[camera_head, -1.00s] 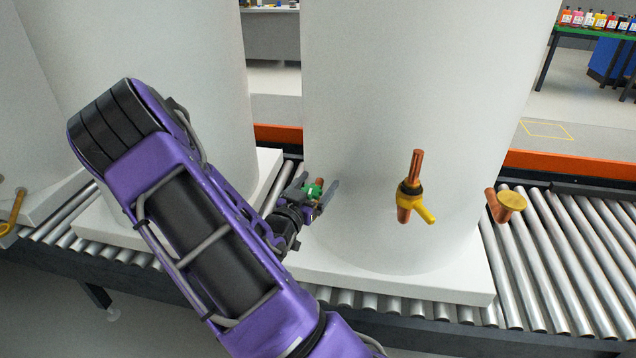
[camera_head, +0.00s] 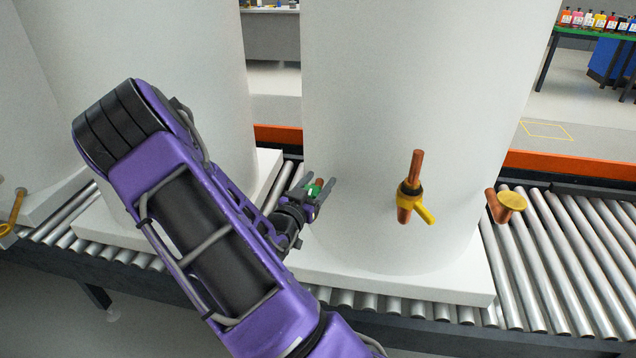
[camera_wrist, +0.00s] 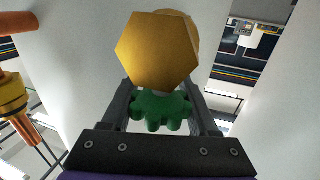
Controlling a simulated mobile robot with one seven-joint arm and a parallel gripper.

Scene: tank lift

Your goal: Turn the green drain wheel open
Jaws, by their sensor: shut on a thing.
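The green drain wheel (camera_head: 313,189) is on the left side of the middle white tank (camera_head: 420,90), low down. My gripper (camera_head: 319,186) is at the wheel, with a finger on either side of it. In the wrist view the scalloped green wheel (camera_wrist: 160,110) sits between the two dark fingers (camera_wrist: 160,104), and the jaws are shut on it. A brass hexagonal part (camera_wrist: 155,50) stands just beyond the wheel in that view and hides what lies behind it. How far the wheel is turned cannot be told.
A copper tap with a yellow lever (camera_head: 424,214) is on the tank's front. A brass-capped copper pipe (camera_head: 512,201) is at its right. The tank stands on a white base (camera_head: 400,283) over a roller conveyor (camera_head: 565,260). Another white tank (camera_head: 150,50) stands close at the left.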

